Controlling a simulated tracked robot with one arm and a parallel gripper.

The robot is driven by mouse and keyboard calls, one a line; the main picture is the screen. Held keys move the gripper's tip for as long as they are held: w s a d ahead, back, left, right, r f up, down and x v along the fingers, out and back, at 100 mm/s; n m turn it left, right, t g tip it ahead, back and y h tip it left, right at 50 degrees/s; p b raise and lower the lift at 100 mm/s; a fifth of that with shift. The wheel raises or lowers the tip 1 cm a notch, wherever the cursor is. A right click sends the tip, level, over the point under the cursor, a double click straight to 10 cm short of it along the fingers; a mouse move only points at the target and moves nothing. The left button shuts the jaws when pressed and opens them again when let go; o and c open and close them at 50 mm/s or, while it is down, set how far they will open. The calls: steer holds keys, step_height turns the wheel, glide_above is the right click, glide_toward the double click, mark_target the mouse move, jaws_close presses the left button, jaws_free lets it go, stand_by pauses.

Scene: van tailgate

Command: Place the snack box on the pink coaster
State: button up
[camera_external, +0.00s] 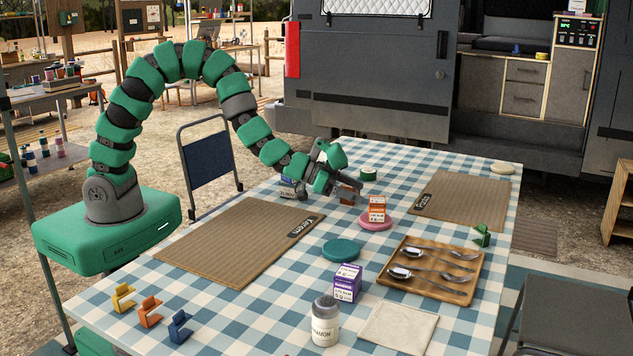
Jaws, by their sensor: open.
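The pink coaster (372,226) lies on the checked table right of the middle. A small orange and white box (377,209) stands upright on it; its label is too small to read, so I cannot tell for certain that it is the snack box. My gripper (352,191) is open, just left of and behind that box, with its fingers pointing towards it. A reddish-brown item (347,200) shows partly behind the fingers. A purple and white box (347,283) stands nearer the front, apart from my gripper.
A teal coaster (341,249) lies in front of the pink one. A wooden tray (463,291) with several spoons and forks is to the right. A spice jar (325,321) stands at the front. Another small box (288,189) is behind my arm. Woven mats lie left and back right.

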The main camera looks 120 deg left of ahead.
steer(key=v, duration=0.6)
steer(key=shift+s+p, duration=0.2)
steer(key=shift+p, duration=0.2)
steer(key=shift+d+r, duration=0.1)
steer(key=shift+d, duration=0.1)
steer(key=w+d+r+m+t+h, duration=0.15)
steer(key=d+r, duration=0.25)
steer(key=r, duration=0.5)
steer(key=w+d+r+m, duration=0.15)
steer(key=d+r, duration=0.25)
steer(key=r, duration=0.6)
steer(key=w+d+r+h, duration=0.15)
steer(key=d+r, duration=0.25)
steer(key=r, duration=0.5)
steer(key=s+d+r, duration=0.4)
steer(key=d+r, duration=0.1)
steer(key=r, duration=0.3)
steer(key=s+d+r+m+t+h, duration=0.1)
steer(key=s+d+r, duration=0.4)
steer(key=r, duration=0.4)
steer(key=s+d+r+h, duration=0.1)
steer(key=s+d+r, duration=0.4)
steer(key=r, duration=0.4)
steer(key=shift+s+d, duration=0.25)
steer(key=shift+d, duration=0.35)
